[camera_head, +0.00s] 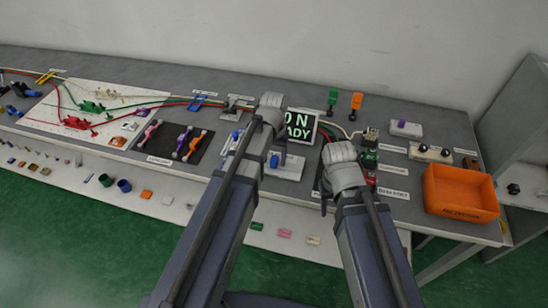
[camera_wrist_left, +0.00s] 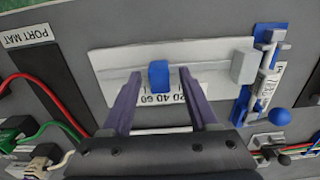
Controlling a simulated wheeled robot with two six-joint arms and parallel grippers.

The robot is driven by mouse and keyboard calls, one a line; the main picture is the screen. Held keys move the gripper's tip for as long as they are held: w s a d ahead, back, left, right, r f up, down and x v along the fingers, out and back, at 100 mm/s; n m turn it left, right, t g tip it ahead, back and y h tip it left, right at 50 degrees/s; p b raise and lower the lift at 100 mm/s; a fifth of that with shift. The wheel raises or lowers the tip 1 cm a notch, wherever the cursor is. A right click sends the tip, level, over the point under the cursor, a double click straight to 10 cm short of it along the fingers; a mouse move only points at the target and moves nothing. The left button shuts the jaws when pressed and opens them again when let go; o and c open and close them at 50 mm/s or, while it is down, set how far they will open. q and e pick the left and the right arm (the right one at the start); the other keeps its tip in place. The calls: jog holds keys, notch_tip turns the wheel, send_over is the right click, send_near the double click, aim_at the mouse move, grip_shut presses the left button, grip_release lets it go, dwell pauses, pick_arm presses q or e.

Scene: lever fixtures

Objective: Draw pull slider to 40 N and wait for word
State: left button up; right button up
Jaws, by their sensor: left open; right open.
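The pull slider is a pale plate (camera_wrist_left: 210,58) with a blue knob (camera_wrist_left: 159,75) and a printed scale showing 20, 40 and 60; the exact reading is unclear. In the head view its plate (camera_head: 292,170) and blue knob (camera_head: 274,160) show beside my left arm. My left gripper (camera_wrist_left: 160,85) is open, its two purple fingers apart on either side of the knob, with gaps visible. In the head view my left gripper (camera_head: 258,124) hides part of the bench. My right gripper (camera_head: 326,188) is open, over the bench to the right; its fingertips are partly hidden.
A screen (camera_head: 300,125) reading ON READY stands behind the slider. A blue lever fixture (camera_wrist_left: 262,75) and the dark port mat (camera_wrist_left: 38,75) flank the plate. Cables run near the bench back. An orange bin (camera_head: 460,192) stands at the right end.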

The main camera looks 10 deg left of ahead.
aim_at(274, 159)
pick_arm(q)
notch_tip(274, 159, up, 7)
jog(key=p, duration=0.7)
jog(key=shift+r, duration=0.2)
pick_arm(e)
notch_tip(274, 159, up, 7)
jog(key=shift+r, duration=0.2)
pick_arm(q)
jog(key=shift+f, duration=0.1)
jog(key=s+d+m, duration=0.1)
jog(key=s+d, duration=0.3)
jog(key=s, duration=0.3)
jog(key=s+d+m+y, duration=0.1)
jog(key=s+d+m, duration=0.1)
jog(key=s+d, duration=0.2)
jog(key=s, duration=0.3)
jog(key=shift+s+d, duration=0.2)
jog(key=shift+a, duration=0.1)
pick_arm(e)
jog(key=shift+a, duration=0.1)
